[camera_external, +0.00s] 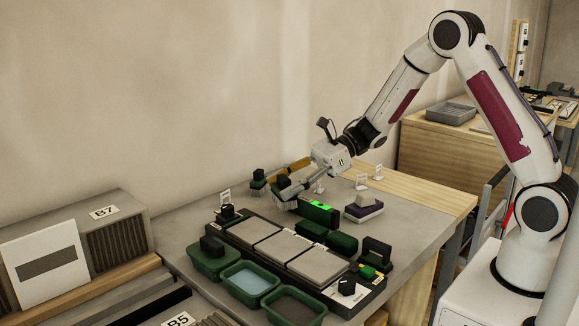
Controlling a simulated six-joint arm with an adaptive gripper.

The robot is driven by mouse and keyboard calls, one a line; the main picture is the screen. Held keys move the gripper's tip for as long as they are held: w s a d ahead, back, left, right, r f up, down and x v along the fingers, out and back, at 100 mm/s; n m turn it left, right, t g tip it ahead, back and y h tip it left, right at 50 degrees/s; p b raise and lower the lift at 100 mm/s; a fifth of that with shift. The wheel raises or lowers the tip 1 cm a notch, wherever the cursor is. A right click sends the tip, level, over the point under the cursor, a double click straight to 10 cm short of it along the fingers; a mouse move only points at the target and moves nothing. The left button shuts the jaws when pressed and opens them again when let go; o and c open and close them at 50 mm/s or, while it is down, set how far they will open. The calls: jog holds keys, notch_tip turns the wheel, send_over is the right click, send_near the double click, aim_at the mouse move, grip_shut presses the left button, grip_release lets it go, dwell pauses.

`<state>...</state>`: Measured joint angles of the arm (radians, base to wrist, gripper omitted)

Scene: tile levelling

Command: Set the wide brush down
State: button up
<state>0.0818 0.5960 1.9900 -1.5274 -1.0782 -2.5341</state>
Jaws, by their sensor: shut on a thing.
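My gripper (286,184) reaches down and left over the back of the grey bench. It is shut on a brush with a dark handle, a green body and pale bristles, which I take to be the wide brush (283,195). The bristles are low, close to the bench top; I cannot tell whether they touch it. A similar green piece with a dark knob (258,180) is just left of it. The fingertips are small and partly hidden against the handle.
A green block with a lit display (319,210) stands close right of the brush. In front are a black frame with grey tiles (283,248) and several green tubs (249,280). Small white labels stand behind.

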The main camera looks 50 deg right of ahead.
aim_at(285, 204)
jog(key=shift+f, duration=0.9)
jog(key=shift+f, duration=1.9)
jog(key=shift+f, duration=0.15)
jog(key=o, duration=1.2)
jog(key=shift+r, duration=0.2)
jog(key=shift+v, duration=5.95)
jog(key=shift+s, duration=0.1)
